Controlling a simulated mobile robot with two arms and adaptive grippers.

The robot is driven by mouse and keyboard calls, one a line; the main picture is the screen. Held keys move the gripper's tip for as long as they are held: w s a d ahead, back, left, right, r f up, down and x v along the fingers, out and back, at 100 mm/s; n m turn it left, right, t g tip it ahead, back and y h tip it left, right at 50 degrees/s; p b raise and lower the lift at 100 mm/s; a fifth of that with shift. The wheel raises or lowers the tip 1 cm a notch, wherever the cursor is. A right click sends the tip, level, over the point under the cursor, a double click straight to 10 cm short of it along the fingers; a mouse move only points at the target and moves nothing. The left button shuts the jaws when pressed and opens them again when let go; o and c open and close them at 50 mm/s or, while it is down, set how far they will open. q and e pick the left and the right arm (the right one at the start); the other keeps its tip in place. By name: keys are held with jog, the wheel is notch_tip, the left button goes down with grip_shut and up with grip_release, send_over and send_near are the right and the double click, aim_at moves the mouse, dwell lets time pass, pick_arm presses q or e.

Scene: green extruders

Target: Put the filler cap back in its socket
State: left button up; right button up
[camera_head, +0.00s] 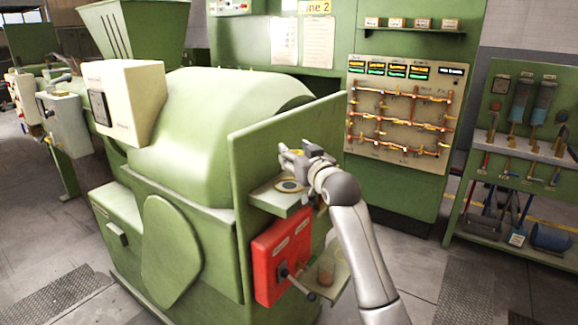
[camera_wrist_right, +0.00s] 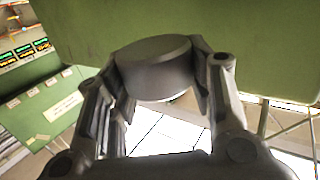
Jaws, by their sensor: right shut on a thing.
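My right gripper (camera_head: 300,158) is shut on a dark grey round cap, which I take to be the filler cap (camera_wrist_right: 153,62). In the right wrist view the cap sits between both fingers. In the head view the fingers largely hide it. Below the gripper, a small green ledge (camera_head: 268,198) on the machine's side panel carries a round dark ring with a pale rim (camera_head: 289,185); it looks like the socket. The gripper is above the ring and apart from it. My left gripper is in neither view.
The green side panel (camera_head: 275,140) rises close beside the gripper. A red switch box (camera_head: 268,262) with a lever is under the ledge, and a lower shelf (camera_head: 332,275) holds a small brownish thing. A pipe board (camera_head: 398,115) and a tool rack (camera_head: 520,140) stand behind.

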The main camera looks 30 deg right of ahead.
aim_at(289, 186)
jog(key=shift+w+a+f, duration=0.25)
jog(key=shift+w+f, duration=0.5)
jog(key=shift+f, duration=0.2)
jog(key=f+p, duration=0.2)
jog(key=f, duration=0.1)
jog(key=shift+w+a, duration=0.15)
jog(key=shift+w, duration=0.15)
jog(key=shift+s+f, duration=0.1)
jog(key=shift+f, duration=0.3)
jog(key=shift+f, duration=0.65)
jog(key=o, duration=1.2)
jog(key=shift+c, duration=0.2)
